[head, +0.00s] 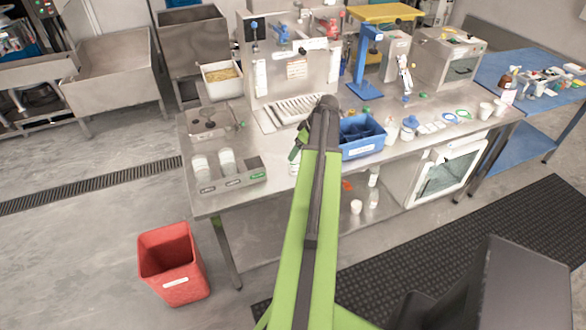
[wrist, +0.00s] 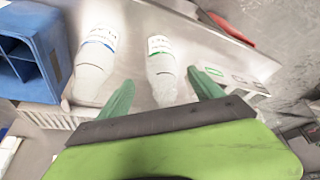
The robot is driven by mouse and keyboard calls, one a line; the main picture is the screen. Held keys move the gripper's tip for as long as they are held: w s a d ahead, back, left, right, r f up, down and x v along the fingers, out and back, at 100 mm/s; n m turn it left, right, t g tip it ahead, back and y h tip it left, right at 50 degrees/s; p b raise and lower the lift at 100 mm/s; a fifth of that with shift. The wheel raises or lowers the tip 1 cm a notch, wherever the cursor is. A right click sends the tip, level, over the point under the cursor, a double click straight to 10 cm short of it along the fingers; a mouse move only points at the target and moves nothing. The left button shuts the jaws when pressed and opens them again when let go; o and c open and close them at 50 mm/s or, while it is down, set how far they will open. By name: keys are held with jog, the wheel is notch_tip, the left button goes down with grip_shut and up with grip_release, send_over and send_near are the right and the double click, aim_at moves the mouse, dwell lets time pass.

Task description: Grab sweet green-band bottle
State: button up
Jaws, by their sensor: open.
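The green-band bottle (wrist: 161,67) is white, with a green band and dark lettering, in the wrist view. A white bottle with a blue band (wrist: 96,62) stands to its left. My gripper (wrist: 160,80) is open, and its two green fingers lie to either side of the green-band bottle's lower part in the picture. I cannot tell whether either finger touches it. In the head view my gripper (head: 298,150) is at the front of the steel table, partly behind my arm. The bottles are mostly hidden there.
A blue divided bin (head: 362,138) stands just right of my arm; it also shows in the wrist view (wrist: 28,58). A grey labelled rack (head: 230,182) with two jars is to the left. A red bin (head: 174,262) stands on the floor.

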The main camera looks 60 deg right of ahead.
jog(key=b+x, duration=0.4)
jog(key=x, duration=0.1)
jog(key=shift+a+f+b, duration=0.15)
jog(key=shift+f+b, duration=0.05)
jog(key=shift+b, duration=0.1)
jog(key=shift+w+r, duration=0.1)
jog(key=shift+r, duration=0.1)
jog(key=shift+c, duration=0.4)
jog(key=c, duration=1.4)
jog(key=shift+o, duration=0.2)
notch_tip(320, 180, up, 10)
jog(key=p, duration=1)
jog(key=shift+r+p, duration=0.2)
jog(key=shift+p, duration=0.2)
